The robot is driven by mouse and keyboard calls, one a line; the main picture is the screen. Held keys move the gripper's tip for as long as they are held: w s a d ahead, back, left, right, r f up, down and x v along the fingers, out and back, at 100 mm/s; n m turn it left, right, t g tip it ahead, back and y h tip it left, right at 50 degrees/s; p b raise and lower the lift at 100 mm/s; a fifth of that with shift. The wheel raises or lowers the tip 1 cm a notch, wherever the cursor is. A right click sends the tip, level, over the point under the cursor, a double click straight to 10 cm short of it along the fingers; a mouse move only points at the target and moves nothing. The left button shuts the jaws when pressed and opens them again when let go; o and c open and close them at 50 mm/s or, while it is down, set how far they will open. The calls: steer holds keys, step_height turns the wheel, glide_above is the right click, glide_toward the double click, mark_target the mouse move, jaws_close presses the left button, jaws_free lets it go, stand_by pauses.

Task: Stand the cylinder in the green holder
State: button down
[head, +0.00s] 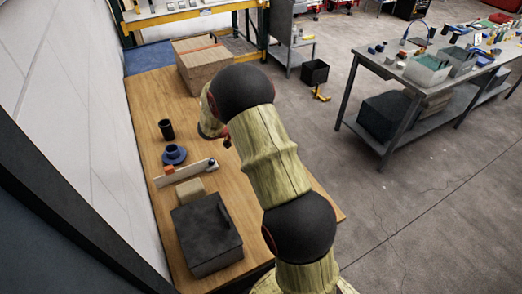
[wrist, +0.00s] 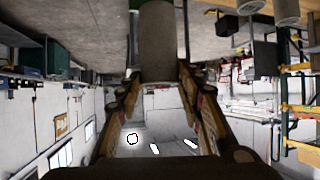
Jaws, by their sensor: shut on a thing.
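My gripper (wrist: 158,78) is shut on a plain grey-brown cylinder (wrist: 158,38), which stands between the two fingers in the wrist view and runs up toward the top edge. A small patch of green shows at the top edge beside the cylinder; I cannot tell whether it is the green holder. In the head view my arm hides the gripper's fingers and the cylinder. No green holder can be made out there. A blue round holder (head: 174,155) and a black cup (head: 166,129) stand on the left part of the wooden table.
On the table (head: 150,95) are a pale strip (head: 190,173) with small orange and dark pieces, a tan block (head: 190,190), a dark grey box (head: 207,232) and a large wooden box (head: 203,65) at the far end. A white wall runs along the left. Metal workbenches stand right.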

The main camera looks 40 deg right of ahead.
steer(key=f, duration=0.6)
steer(key=shift+s+a+f+b, duration=0.2)
steer(key=shift+s+f+b, duration=0.1)
steer(key=shift+b, duration=0.1)
steer(key=f, duration=0.1)
steer(key=w+f, duration=0.1)
steer(key=shift+d+f, duration=0.25)
steer(key=shift+f, duration=0.05)
steer(key=shift+s+a+f, duration=0.1)
steer(key=shift+s+f, duration=0.05)
steer(key=shift+s, duration=0.1)
steer(key=shift+w+f+b, duration=0.1)
steer(key=shift+f+b, duration=0.25)
steer(key=shift+f, duration=1.5)
steer(key=c, duration=1.2)
jaws_free()
